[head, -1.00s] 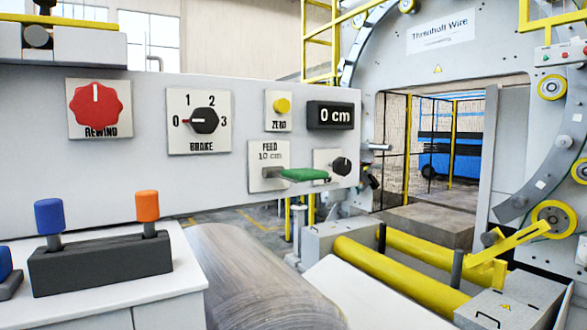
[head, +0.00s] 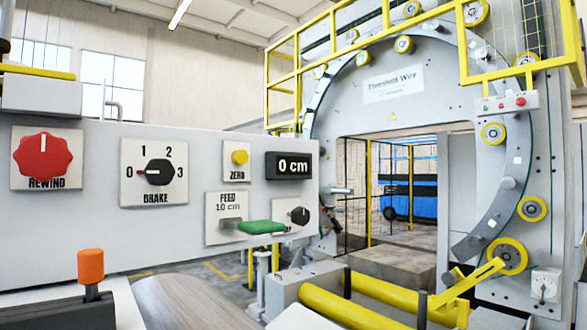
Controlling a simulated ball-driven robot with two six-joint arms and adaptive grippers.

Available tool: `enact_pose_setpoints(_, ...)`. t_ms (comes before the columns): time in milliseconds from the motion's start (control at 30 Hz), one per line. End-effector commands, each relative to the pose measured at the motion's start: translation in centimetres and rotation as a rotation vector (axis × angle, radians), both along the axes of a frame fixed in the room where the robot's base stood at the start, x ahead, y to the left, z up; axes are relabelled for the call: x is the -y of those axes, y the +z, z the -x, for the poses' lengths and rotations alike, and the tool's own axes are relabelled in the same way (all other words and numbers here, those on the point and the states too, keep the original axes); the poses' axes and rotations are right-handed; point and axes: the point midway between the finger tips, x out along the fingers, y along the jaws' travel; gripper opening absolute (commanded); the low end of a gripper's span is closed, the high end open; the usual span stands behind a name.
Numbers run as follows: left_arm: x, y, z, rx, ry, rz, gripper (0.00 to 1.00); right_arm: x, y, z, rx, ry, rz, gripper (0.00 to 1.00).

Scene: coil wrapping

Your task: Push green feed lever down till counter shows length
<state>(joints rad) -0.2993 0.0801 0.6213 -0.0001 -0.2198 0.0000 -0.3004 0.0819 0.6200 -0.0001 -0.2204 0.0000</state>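The green feed lever (head: 262,227) sticks out from the FEED plate (head: 212,207), which reads FEED 10 cm, at the lower right of the grey panel. It lies roughly level. The black counter (head: 291,166) above it reads 0 cm. Neither of my grippers shows in the head view, and nothing touches the lever.
The panel also carries a red REWIND knob (head: 43,156), a BRAKE dial (head: 158,172) pointing at 0, a yellow ZERO button (head: 240,157) and a small black knob (head: 299,215). An orange-topped lever (head: 91,266) stands lower left. Yellow rollers (head: 350,308) and the ring machine (head: 395,92) are at right.

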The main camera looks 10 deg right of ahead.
Motion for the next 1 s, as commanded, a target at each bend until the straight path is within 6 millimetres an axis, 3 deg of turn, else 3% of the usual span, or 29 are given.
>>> enact_pose_setpoints(300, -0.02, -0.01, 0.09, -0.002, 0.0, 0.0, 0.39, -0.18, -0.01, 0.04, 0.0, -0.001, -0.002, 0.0)
enact_pose_setpoints(600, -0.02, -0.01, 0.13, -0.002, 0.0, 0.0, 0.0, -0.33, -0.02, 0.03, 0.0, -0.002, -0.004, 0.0)
enact_pose_setpoints(1000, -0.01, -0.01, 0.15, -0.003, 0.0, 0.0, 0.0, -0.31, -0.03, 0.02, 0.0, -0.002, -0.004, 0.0)
